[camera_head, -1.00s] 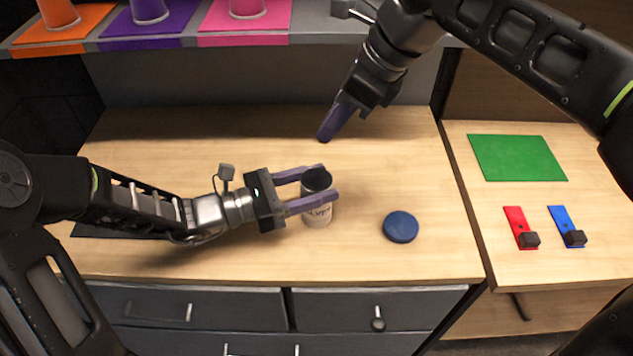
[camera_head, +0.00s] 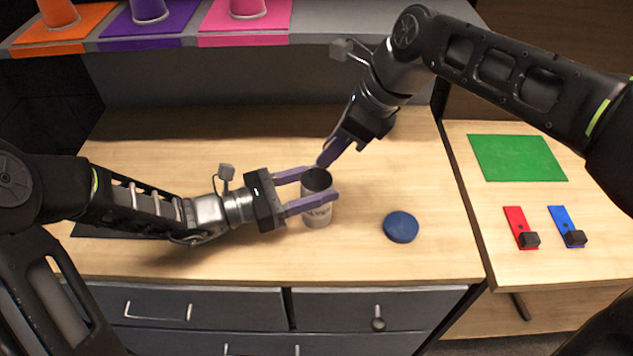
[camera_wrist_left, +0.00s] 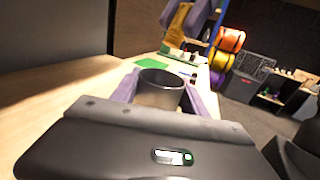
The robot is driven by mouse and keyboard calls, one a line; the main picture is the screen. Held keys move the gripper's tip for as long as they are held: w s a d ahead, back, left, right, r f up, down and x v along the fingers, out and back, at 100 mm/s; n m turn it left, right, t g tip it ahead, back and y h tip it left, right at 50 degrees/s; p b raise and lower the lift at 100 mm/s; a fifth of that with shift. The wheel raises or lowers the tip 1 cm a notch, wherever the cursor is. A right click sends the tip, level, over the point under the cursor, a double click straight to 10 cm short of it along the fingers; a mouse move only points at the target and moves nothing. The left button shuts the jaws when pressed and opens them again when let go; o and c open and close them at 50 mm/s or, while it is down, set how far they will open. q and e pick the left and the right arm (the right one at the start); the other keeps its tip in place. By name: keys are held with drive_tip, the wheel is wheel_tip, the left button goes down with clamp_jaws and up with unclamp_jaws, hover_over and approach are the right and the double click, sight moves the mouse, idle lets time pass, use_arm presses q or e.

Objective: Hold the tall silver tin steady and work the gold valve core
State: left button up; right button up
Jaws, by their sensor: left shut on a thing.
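The tall silver tin (camera_head: 318,215) stands upright on the wooden worktop with a dark open top. In the left wrist view its metal rim and wall (camera_wrist_left: 158,96) show between the purple fingers. My left gripper (camera_head: 330,182) is shut on the tin, one finger on each side. My right gripper (camera_head: 326,162) points down at the far edge of the tin's rim; I cannot tell whether it touches or whether its fingers are apart. I cannot make out a gold valve core; a yellowish shape near the purple fingers in the wrist view is unclear.
A round blue disc (camera_head: 400,227) lies right of the tin. A green mat (camera_head: 517,158), a red plate (camera_head: 515,222) and a blue plate (camera_head: 562,222) with dark knobs lie on the right-hand surface. Cups on coloured mats stand on the shelf above. Drawers are below.

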drive_tip(key=o, duration=0.5)
drive_tip(key=v, duration=1.2)
idle(0.6)
